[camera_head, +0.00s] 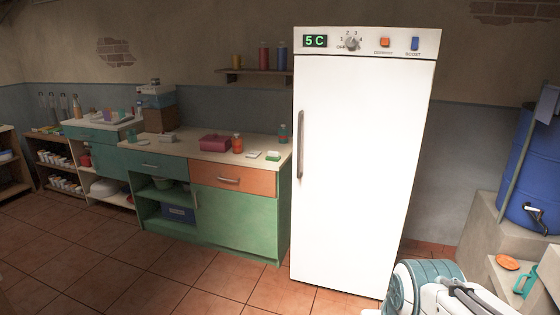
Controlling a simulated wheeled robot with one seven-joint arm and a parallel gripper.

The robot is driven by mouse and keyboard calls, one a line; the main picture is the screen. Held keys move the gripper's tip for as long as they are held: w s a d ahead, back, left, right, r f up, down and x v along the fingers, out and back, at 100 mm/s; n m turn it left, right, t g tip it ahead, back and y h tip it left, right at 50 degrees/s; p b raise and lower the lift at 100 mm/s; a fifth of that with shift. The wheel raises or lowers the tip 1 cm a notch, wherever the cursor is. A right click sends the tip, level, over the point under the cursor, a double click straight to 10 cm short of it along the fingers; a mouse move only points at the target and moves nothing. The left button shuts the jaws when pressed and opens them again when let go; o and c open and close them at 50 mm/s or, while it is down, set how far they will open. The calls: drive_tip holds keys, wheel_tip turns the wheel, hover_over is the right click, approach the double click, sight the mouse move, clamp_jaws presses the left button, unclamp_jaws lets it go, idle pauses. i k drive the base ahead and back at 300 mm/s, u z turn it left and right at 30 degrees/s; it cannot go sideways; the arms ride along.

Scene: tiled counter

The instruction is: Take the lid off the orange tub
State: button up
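A small orange container (238,145) stands upright on the counter beside a dark pink box. It is the only orange vessel I can make out; it is small in the picture, and I cannot tell whether it is the tub or how its lid sits. My gripper is not in view. Only a white and teal part of my own arm shows at the bottom right, well away from the counter.
The pale worktop (178,146) also holds the dark pink box (215,143), a green item (273,155) and a teal bottle (283,133). A tall white fridge (362,170) stands right of it. A blue barrel (530,170) is at far right. Tiled floor before the counter is clear.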

sight(237, 138)
drive_tip(key=u, duration=0.4)
drive_tip(key=i, duration=1.7)
drive_tip(key=u, duration=0.3)
drive_tip(key=i, duration=2.4)
drive_tip(key=z, duration=0.05)
